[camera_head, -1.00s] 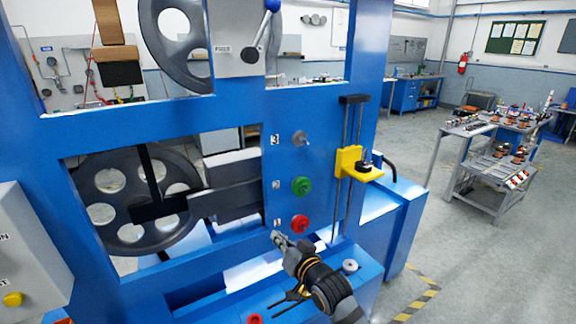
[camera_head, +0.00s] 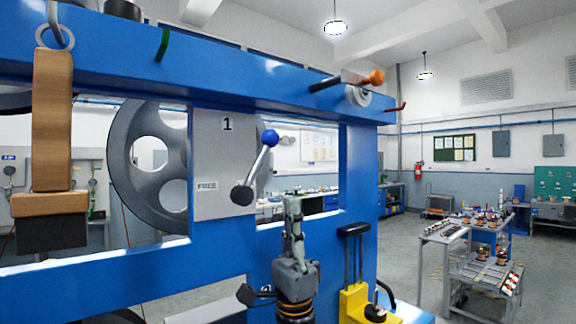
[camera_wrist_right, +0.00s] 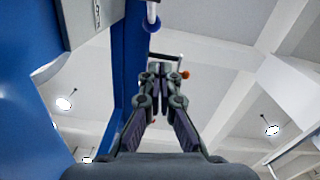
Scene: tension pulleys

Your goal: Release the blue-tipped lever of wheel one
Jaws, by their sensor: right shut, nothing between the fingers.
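The lever (camera_head: 256,167) of wheel one has a blue ball tip (camera_head: 270,137) and a grey shaft. It tilts up and right from a dark pivot on a grey plate (camera_head: 212,140) marked "1", with a "FREE" label left of the pivot. The spoked wheel (camera_head: 150,190) is partly hidden behind the plate. My right gripper (camera_head: 293,203) points up, shut and empty, below and right of the blue tip and apart from it. In the right wrist view the blue tip (camera_wrist_right: 151,23) shows beyond my shut fingertips (camera_wrist_right: 160,70). My left gripper is out of view.
The blue frame (camera_head: 359,180) surrounds the plate. An orange-tipped handle (camera_head: 375,77) sticks out on the top beam. A wooden block (camera_head: 52,115) hangs at left. A yellow bracket (camera_head: 354,301) sits low beside my right arm.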

